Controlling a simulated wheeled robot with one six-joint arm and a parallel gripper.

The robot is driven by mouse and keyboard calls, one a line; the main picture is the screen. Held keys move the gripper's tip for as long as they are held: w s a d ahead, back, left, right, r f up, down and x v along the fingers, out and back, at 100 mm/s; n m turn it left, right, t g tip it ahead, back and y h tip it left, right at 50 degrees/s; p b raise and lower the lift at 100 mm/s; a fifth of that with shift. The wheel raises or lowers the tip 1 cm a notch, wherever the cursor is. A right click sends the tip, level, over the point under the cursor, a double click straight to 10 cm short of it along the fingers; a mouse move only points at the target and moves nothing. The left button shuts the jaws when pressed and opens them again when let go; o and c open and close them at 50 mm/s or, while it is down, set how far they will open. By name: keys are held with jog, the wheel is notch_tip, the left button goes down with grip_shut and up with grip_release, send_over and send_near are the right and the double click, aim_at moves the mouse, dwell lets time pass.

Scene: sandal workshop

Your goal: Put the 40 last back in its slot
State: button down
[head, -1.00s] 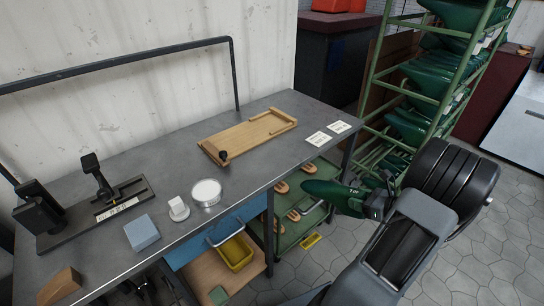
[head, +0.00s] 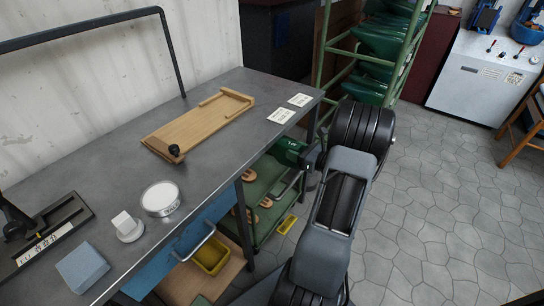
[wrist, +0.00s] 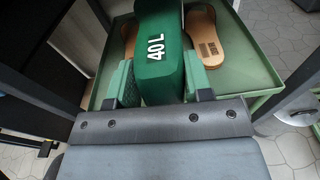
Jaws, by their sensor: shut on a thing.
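A green last marked "40L" (wrist: 160,42) is held in my gripper (wrist: 160,84). In the wrist view the two jaw pads press on either side of it, and its far end runs out of the top of the picture. In the head view the last (head: 287,150) shows only in part beside my gripper (head: 305,158), near the bench's right end and above a green trolley. A green rack (head: 323,68) with several green lasts (head: 379,42) stands behind my arm. My arm hides its lower part, and I cannot make out which slot is empty.
The trolley tray (wrist: 262,82) below carries tan soles (wrist: 200,38). The grey bench (head: 225,140) holds a wooden board (head: 200,125), cards (head: 281,115) and a round tin (head: 160,198). A white machine (head: 480,80) stands at the back right.

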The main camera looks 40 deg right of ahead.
aim_at(272, 152)
jog(key=b+x, duration=0.1)
jog(key=x, duration=0.5)
jog(key=shift+f+b, duration=0.15)
jog(key=shift+b, duration=0.15)
jog(key=shift+w+a+f+b, duration=0.1)
jog(key=shift+w+f+b, duration=0.1)
jog(key=shift+f, duration=0.4)
jog(key=shift+w+f+b, duration=0.1)
jog(key=shift+f+b, duration=0.1)
jog(key=shift+f, duration=0.4)
jog(key=shift+w+a+f+b, duration=0.1)
jog(key=shift+w+f+b, duration=0.1)
jog(key=shift+f, duration=0.3)
jog(key=shift+w+f+b, duration=0.1)
jog(key=shift+f+b, duration=0.1)
jog(key=shift+f, duration=0.3)
jog(key=shift+w+a+f, duration=0.1)
jog(key=shift+w+f, duration=0.1)
jog(key=shift+f, duration=0.05)
jog(key=g, duration=0.1)
jog(key=w+g, duration=0.1)
jog(key=w+g+h, duration=0.1)
jog(key=shift+w+a+r+b, duration=0.2)
jog(key=shift+a+r+b, duration=0.1)
jog(key=shift+a+b, duration=0.1)
jog(key=shift+f+b, duration=0.35)
